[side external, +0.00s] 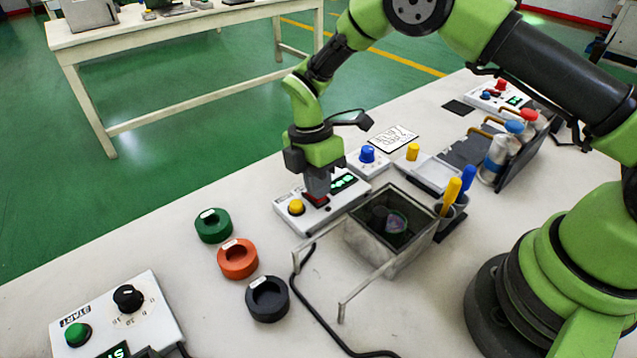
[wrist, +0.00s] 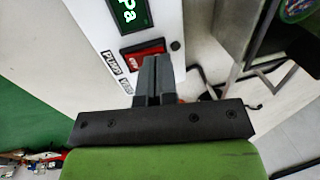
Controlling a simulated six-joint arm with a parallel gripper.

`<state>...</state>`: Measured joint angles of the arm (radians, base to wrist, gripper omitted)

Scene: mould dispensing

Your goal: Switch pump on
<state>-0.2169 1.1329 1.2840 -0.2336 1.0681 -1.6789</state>
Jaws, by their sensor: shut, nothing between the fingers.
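The white pump control box (side external: 352,190) sits on the table, with a lit green display and a yellow knob (side external: 296,207). Its red rocker switch (side external: 314,201) is partly hidden by the fingers in the side view. In the wrist view the red switch (wrist: 143,54) lies just beyond the fingertips, next to a label reading PUMP and a second, less clear word. My gripper (side external: 318,193) points down over the switch, shut and empty; it also shows in the wrist view (wrist: 152,62). I cannot tell whether the fingertips touch the switch, or which way it is tipped.
A clear-walled chamber (side external: 365,240) with a cup inside stands right of the box. A box with a blue knob (side external: 368,154) is behind. Green (side external: 213,226), orange (side external: 238,259) and black (side external: 267,299) rings lie front left. A black cable (side external: 315,312) crosses the table.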

